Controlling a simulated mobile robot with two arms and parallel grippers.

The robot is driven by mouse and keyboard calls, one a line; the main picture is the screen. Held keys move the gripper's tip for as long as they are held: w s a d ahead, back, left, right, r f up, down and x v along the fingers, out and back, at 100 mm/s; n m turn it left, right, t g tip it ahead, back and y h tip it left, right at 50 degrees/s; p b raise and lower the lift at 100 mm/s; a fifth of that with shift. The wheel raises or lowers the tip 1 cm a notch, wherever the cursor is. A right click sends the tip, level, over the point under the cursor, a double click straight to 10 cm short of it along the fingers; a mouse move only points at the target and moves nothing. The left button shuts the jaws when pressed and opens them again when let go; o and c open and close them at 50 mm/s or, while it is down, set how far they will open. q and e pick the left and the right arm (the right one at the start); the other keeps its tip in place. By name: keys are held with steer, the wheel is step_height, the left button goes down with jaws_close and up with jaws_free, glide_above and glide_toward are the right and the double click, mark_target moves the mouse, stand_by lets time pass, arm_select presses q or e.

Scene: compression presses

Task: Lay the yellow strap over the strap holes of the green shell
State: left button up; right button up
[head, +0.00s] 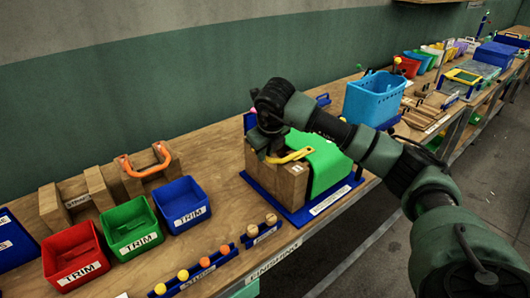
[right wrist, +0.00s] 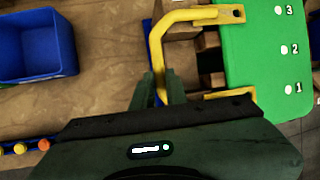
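The yellow strap (head: 290,156) is a bent bar with flat ends, beside the green shell (head: 325,163). The shell drapes over a wooden block (head: 283,183) on a blue base (head: 313,211). In the right wrist view, the strap (right wrist: 190,17) has its grip bar between the fingers of my right gripper (right wrist: 160,88), which look closed on it. Its upper end, with a hole, overlaps the left edge of the shell (right wrist: 262,55); its lower end is near that edge, partly hidden by my gripper. White dots numbered 1, 2 and 3 mark the shell. My left gripper is not in view.
Red (head: 75,252), green (head: 132,227) and blue (head: 183,204) TRIM bins stand at left. Behind them is a wooden fixture with an orange handle (head: 147,160). A light-blue basket (head: 375,98) stands behind right. Small racks of balls (head: 196,274) line the front edge.

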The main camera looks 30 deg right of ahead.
steer(key=o, duration=0.5)
steer(key=b+v, duration=0.2)
steer(key=v, duration=0.5)
steer(key=shift+s+r, duration=0.2)
steer(key=shift+r, duration=0.15)
